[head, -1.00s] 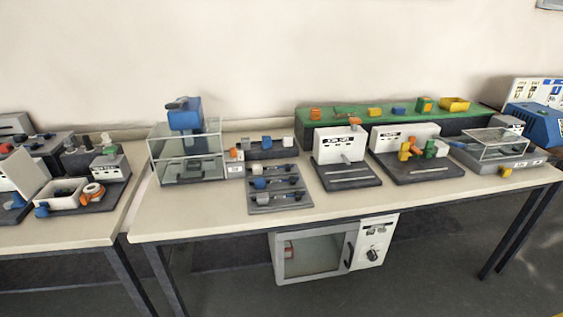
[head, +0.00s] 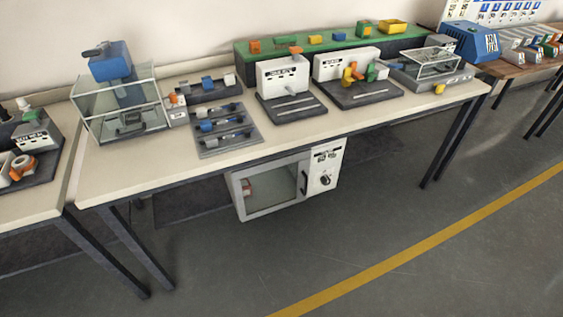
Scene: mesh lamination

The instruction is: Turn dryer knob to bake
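The dryer (head: 268,188) is a grey-white box with a glass door, beneath the front of the long bench in the head view. Its door looks shut, with a dark handle (head: 304,183) on the door's right side. The dryer knob (head: 325,180) is dark and round, on the white panel (head: 328,160) right of the door. The panel's markings and the knob's setting are too small to read. A small reddish thing shows behind the glass. My gripper is not in view.
The long bench (head: 290,130) carries a glass-sided case (head: 122,108), a rack of blue-handled tools (head: 226,128) and white machines (head: 284,75). Dark table legs stand left and right of the dryer. The grey floor (head: 300,245) before it is clear, crossed by a yellow line (head: 420,240).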

